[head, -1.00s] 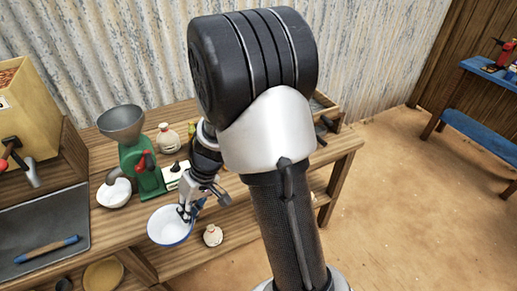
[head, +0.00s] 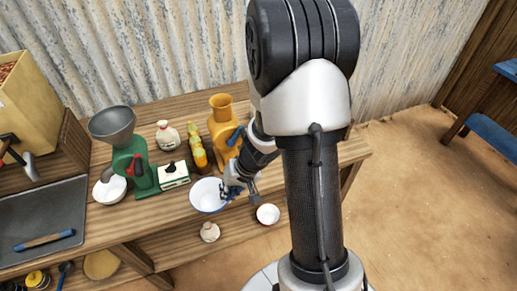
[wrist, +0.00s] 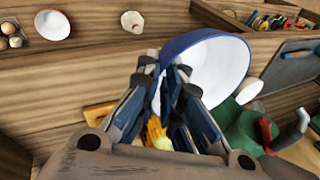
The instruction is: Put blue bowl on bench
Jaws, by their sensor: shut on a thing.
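The blue bowl (head: 207,196), white inside with a blue outside, is at the middle of the wooden table (head: 150,222) in the head view. My gripper (head: 233,186) is shut on its right rim. In the wrist view the bowl (wrist: 222,78) sits tilted between and beyond my fingertips (wrist: 172,75), its blue rim pinched. I cannot tell whether its base touches the table or is a little above it. A blue bench (head: 492,137) stands at the far right, partly cut off.
Floor between table and bench is clear.

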